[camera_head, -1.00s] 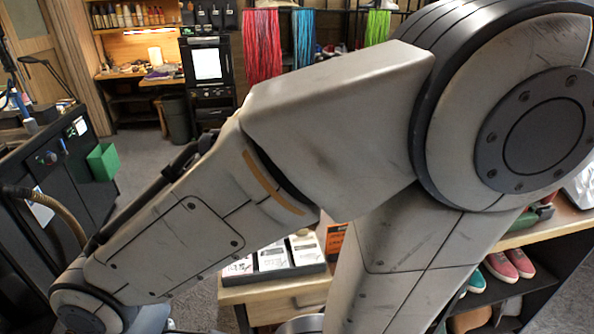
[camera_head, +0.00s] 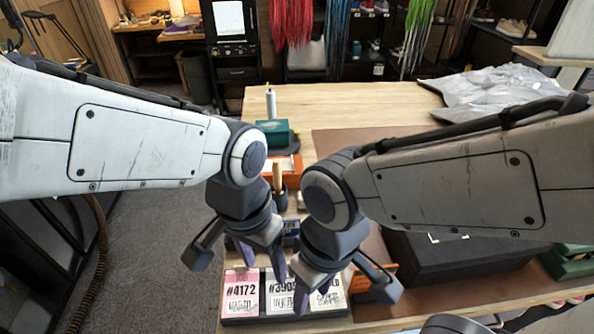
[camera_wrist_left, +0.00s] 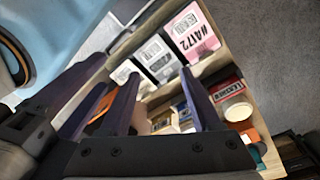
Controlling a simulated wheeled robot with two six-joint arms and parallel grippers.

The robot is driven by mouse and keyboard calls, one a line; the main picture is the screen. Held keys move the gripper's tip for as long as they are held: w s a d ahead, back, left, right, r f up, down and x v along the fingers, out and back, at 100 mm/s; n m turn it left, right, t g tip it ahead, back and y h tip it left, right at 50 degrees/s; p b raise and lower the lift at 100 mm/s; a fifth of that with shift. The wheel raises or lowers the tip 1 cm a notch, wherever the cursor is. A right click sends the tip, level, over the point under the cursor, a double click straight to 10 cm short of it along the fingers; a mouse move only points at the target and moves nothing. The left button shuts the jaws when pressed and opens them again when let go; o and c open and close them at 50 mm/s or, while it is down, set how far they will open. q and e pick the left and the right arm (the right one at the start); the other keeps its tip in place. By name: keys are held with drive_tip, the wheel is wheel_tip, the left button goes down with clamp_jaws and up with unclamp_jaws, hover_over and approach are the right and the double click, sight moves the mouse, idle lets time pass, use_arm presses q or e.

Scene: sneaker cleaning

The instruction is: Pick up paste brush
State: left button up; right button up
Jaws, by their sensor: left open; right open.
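A light wooden handle (camera_head: 278,178) stands upright in a small dark cup (camera_head: 281,200) on the table, between my two arms. It may be the paste brush, but its bristle end is hidden. My left gripper (camera_head: 260,256) hangs open, nearer the camera than the cup and slightly left of it. My right gripper (camera_head: 312,290) hangs open and empty over the numbered cards, to the right of the left one. In the left wrist view, the left gripper's fingers (camera_wrist_left: 160,77) are apart with nothing held between them. I cannot identify a brush there.
A pink card #4172 (camera_head: 241,285) and white cards fill a tray at the table's near edge. A green box (camera_head: 272,132) stands behind. A large black box (camera_head: 455,265) and clear plastic (camera_head: 490,88) lie right. A red-labelled jar (camera_wrist_left: 228,95) shows in the wrist view.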

use_arm(q)
drive_tip(key=w+d+r+p, duration=0.35)
drive_tip(key=w+r, duration=0.25)
drive_tip(key=w, duration=0.4)
drive_tip(key=n+p, duration=0.2)
drive_tip(key=p, duration=0.4)
hover_over(276, 161)
drive_tip(key=shift+s+a+y, duration=0.2)
drive_tip(key=shift+a+y, duration=0.15)
drive_tip(key=shift+y, duration=0.05)
drive_tip(key=f, duration=0.1)
drive_tip(key=f+p, duration=0.1)
drive_tip(key=f, duration=0.1)
drive_tip(key=f+p, duration=0.1)
drive_tip(key=f, duration=0.1)
drive_tip(key=shift+w, duration=0.3)
drive_tip(key=f+p, duration=0.2)
drive_tip(key=f, duration=0.1)
drive_tip(key=f+p, duration=0.1)
drive_tip(key=shift+s+d+f, duration=0.1)
drive_tip(key=shift+d+f, duration=0.25)
drive_tip(key=shift+f, duration=0.5)
clamp_jaws()
use_arm(e)
wheel_tip(276, 161, up, 16)
